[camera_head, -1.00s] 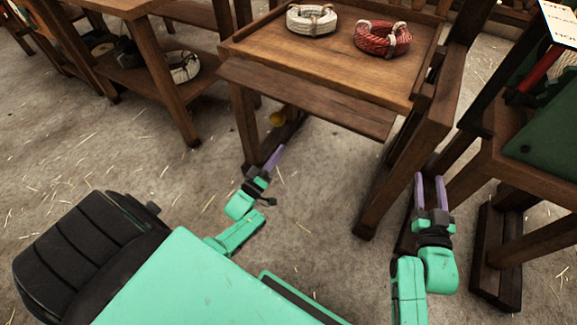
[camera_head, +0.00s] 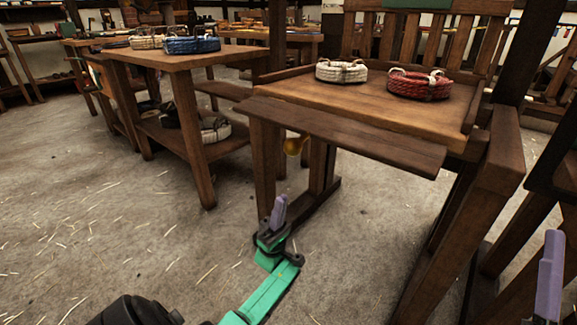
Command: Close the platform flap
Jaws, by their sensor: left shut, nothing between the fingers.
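The platform flap (camera_head: 345,137) is a long dark brown board along the front edge of the wooden platform (camera_head: 370,105). It sticks out toward me from that edge; its exact tilt is hard to tell. My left gripper (camera_head: 279,208) is shut and empty, with its purple fingers pointing up. In the picture it is below the flap's left half and apart from it. My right gripper (camera_head: 549,275) is at the right edge, right of the platform's front leg. Only its purple finger part shows, and I cannot tell its opening.
A white rope coil (camera_head: 342,71) and a red rope coil (camera_head: 419,85) lie on the platform. A round yellow object (camera_head: 295,145) shows under the flap. A wooden table (camera_head: 165,61) with rope coils stands left. Dark posts crowd the right; floor is clear front left.

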